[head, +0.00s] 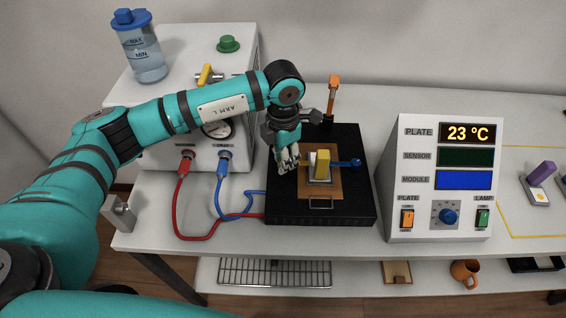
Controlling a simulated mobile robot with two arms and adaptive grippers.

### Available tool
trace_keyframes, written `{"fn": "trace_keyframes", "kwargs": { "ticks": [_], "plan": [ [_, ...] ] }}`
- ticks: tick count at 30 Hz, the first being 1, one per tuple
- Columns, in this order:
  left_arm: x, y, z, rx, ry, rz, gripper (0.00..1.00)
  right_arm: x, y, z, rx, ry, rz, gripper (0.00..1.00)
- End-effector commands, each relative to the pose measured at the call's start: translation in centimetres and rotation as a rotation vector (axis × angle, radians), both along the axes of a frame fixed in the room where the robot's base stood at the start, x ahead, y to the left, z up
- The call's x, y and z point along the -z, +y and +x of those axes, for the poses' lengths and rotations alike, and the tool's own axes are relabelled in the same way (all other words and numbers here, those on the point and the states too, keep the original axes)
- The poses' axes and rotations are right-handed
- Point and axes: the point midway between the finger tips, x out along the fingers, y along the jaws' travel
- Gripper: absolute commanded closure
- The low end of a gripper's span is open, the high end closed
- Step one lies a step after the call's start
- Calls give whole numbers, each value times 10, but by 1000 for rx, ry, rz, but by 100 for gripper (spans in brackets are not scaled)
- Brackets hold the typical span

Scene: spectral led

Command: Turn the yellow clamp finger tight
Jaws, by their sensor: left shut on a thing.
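My left gripper (288,162) points down at the left edge of the copper-coloured plate (330,190) on the black base (290,208). It is shut at the place opposite the blue clamp knob (355,162), which sticks out on the plate's right side. The yellow clamp is mostly or wholly hidden by the fingers, so its angle cannot be seen. A yellow block (322,164) stands upright on a small pale module in the middle of the plate, just right of the fingers. My right gripper is not in view.
A control box (440,215) reading 23 °C stands close on the right. A white unit (236,160) with red and blue cables (178,205) stands on the left. An orange-topped post (333,85) rises behind the base. A purple-topped module (541,173) lies far right.

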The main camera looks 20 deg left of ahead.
Motion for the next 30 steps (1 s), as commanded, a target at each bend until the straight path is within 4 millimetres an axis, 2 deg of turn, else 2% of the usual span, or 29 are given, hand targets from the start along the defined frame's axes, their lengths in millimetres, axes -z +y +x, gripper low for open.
{"fn": "trace_keyframes", "kwargs": {
  "ticks": [6, 23, 24, 28, 30],
  "plan": [
    [0, 0, 1, 70, -4, -1, 100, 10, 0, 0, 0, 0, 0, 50],
    [-2, 0, 1, 95, -5, -2, 100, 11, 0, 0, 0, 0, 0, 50],
    [-2, 0, 1, 95, -5, -2, 70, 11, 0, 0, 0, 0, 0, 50],
    [-1, 0, 1, 95, -4, -1, 53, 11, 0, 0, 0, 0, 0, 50],
    [-1, 0, 1, 95, -3, -1, 52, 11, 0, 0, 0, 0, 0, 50]
  ]
}}
